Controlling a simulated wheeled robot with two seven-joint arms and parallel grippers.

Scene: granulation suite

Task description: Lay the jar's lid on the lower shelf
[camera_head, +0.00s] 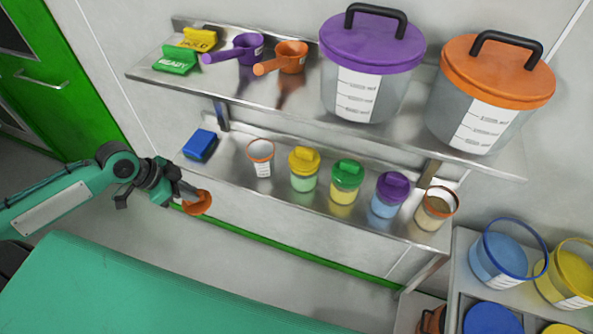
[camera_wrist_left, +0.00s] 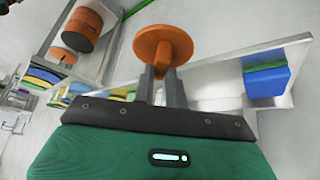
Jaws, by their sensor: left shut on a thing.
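My left gripper (camera_head: 183,193) is shut on an orange lid (camera_head: 198,203) and holds it in front of the lower shelf's left end. In the left wrist view, the round lid (camera_wrist_left: 165,45) stands out beyond the fingers (camera_wrist_left: 162,82). The lower shelf (camera_head: 230,163) has bare metal around the blue block (camera_head: 200,145). Two lidless, orange-rimmed jars stand on it: a clear, seemingly empty one (camera_head: 261,160) near the blue block and one with beige contents (camera_head: 434,213) at the right end. I cannot tell which the lid belongs to. My right gripper is out of view.
Yellow-, green- and purple-lidded jars (camera_head: 346,182) stand between the open ones. The upper shelf (camera_head: 225,88) overhangs behind, with signs, scoops and two large lidded tubs (camera_head: 372,55). A rack with blue and yellow containers (camera_head: 505,258) stands at lower right.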

